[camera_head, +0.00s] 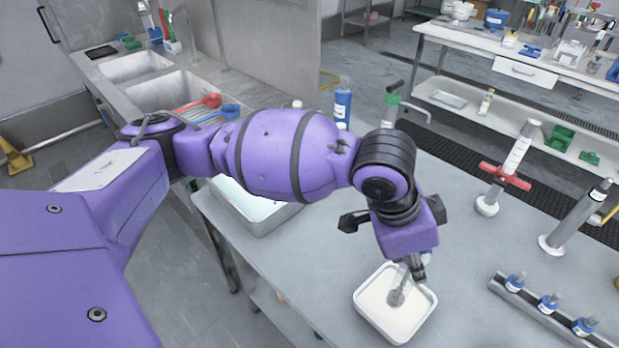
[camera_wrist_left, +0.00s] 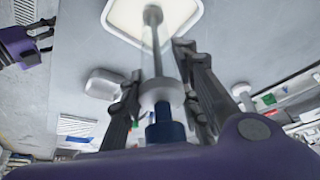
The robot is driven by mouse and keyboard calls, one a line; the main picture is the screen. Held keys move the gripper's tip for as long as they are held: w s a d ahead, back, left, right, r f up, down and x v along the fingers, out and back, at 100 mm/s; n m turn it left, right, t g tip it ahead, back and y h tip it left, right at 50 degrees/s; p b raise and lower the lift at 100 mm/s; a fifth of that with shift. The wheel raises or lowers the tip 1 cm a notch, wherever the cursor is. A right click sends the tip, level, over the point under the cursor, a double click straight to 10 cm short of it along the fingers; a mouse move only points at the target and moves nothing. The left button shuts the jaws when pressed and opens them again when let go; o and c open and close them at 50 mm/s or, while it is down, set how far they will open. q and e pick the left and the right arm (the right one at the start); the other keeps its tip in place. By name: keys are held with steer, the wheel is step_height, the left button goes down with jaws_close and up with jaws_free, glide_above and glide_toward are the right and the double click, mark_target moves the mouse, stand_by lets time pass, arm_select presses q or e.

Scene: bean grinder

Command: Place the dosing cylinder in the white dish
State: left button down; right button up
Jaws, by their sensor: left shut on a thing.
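The dosing cylinder (camera_head: 396,298) is a clear tube with a grey lower end. My left gripper (camera_head: 413,268) is shut on it and holds it tilted, with its lower end inside the outline of the white dish (camera_head: 428,318). I cannot tell whether it touches the dish floor. In the left wrist view the cylinder (camera_wrist_left: 160,92) shows a white collar and a blue cap between the fingers (camera_wrist_left: 158,72), and the dish (camera_wrist_left: 197,12) is at the top. My right gripper (camera_wrist_left: 42,36) is at the left edge of that view, its dark fingers apart and empty.
A white tray (camera_head: 262,226) stands behind my left arm. A red-flanged cylinder (camera_head: 515,155), a grey cylinder (camera_head: 577,217) and a rack (camera_head: 510,294) of blue-capped vials stand on the right. A blue bottle (camera_head: 343,105) is at the back. The table between dish and rack is clear.

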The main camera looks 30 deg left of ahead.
arm_select(q)
steer(key=c, duration=1.6)
jaws_free()
steer(key=o, duration=0.3)
arm_select(e)
steer(key=shift+s+f, duration=0.25)
steer(key=shift+s, duration=0.3)
arm_select(q)
steer(key=shift+r, duration=0.1)
arm_select(e)
steer(key=shift+f, duration=0.1)
arm_select(q)
steer(key=p+v, duration=0.1)
steer(key=v, duration=1.1)
arm_select(e)
steer(key=shift+w+a+r, duration=0.2)
steer(key=shift+a+r, duration=0.15)
steer(key=shift+r, duration=0.3)
arm_select(q)
steer(key=shift+r, duration=0.1)
